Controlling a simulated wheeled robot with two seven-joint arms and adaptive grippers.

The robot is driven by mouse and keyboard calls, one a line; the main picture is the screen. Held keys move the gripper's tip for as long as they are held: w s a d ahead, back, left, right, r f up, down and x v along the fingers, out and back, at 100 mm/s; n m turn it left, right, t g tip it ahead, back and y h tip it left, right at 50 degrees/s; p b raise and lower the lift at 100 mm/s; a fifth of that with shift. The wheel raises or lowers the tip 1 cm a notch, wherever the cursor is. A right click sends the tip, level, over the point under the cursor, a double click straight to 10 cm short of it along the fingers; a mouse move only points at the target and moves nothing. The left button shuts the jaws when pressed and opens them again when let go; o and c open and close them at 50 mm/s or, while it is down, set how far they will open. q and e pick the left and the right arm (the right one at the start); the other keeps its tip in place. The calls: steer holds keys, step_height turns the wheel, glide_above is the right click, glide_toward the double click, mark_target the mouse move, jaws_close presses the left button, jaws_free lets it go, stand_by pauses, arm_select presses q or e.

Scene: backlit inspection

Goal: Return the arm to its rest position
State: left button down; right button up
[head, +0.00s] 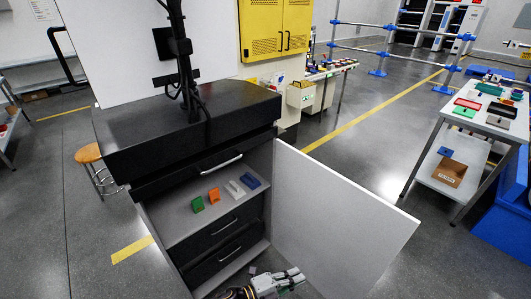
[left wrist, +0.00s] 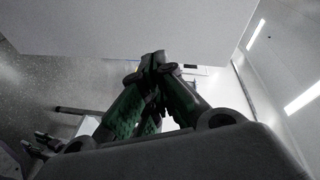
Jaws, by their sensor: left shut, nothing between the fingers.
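My left gripper (head: 292,278) shows at the bottom edge of the head view, low in front of the black cabinet (head: 190,125) and near the lower edge of its open white door. It is shut and empty. In the left wrist view its dark green-padded fingers (left wrist: 158,65) meet at their tips with nothing between them. A blurred jointed shape (left wrist: 45,142) at the lower left of that view may be part of my right gripper; its state is unclear.
The open door (head: 335,215) stands out to the right of the cabinet. A pulled-out grey shelf (head: 185,232) holds green, orange, white and blue pieces. A stool (head: 88,153) stands left. A white table (head: 480,118) with trays stands right. Floor between door and table is clear.

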arm_select(q)
steer(key=w+a+f+n+t+y, duration=0.1)
steer(key=w+a+f+n+y, duration=0.35)
steer(key=a+f, duration=0.45)
steer(key=w+a+f+n+t+y, duration=0.1)
steer(key=w+a+f+n+y, duration=0.4)
steer(key=a+f, duration=0.45)
steer(key=s+a+f+n+g+y, duration=0.1)
steer(key=a+f+n+y, duration=0.1)
steer(key=a+f+n, duration=0.5)
steer(key=s+a+f+n+y, duration=0.1)
steer(key=a+f+y, duration=0.1)
steer(key=a+f, duration=0.65)
steer(key=s+a+f+n+g+y, duration=0.1)
steer(key=s+a+f+n+g, duration=0.1)
steer(key=s+a+f, duration=0.5)
steer(key=s+a+f+n+g+y, duration=0.1)
steer(key=s+a+n+g+y, duration=0.15)
steer(key=s+a, duration=0.55)
steer(key=s+d+f+n+g, duration=0.1)
steer(key=s+d+f, duration=0.1)
steer(key=s, duration=0.9)
steer(key=s+d+f+n+g+h+p, duration=0.1)
steer(key=s+d, duration=0.4)
steer(key=s, duration=0.6)
steer(key=shift+s+f+n, duration=0.2)
steer(key=shift+f+n, duration=0.1)
steer(key=shift+f, duration=0.4)
